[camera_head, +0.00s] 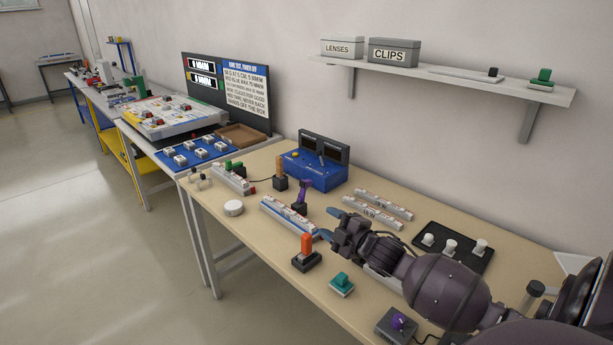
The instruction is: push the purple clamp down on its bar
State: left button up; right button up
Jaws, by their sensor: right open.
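The purple clamp (303,192) stands upright at the far end of a white and blue bar (281,216) on the bench. Its dark lower part meets the bar; how far down it sits I cannot tell. My right gripper (331,223) comes in from the right with its two blue fingertips spread and nothing visible between them. The fingertips are just right of the bar, a short way in front of the clamp and apart from it. My left gripper is not in view.
An orange-handled piece (307,248) on a dark base and a teal block (342,285) stand before the right hand. A blue instrument box (315,172) is behind the clamp. Two white bars (386,205) lie behind the hand. A white disc (233,208) lies left of the bar.

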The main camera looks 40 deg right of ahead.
aim_at(304, 184)
jog(key=i+l, duration=0.35)
jog(key=l, duration=0.15)
jog(key=i+l, duration=0.4)
jog(key=l, duration=0.1)
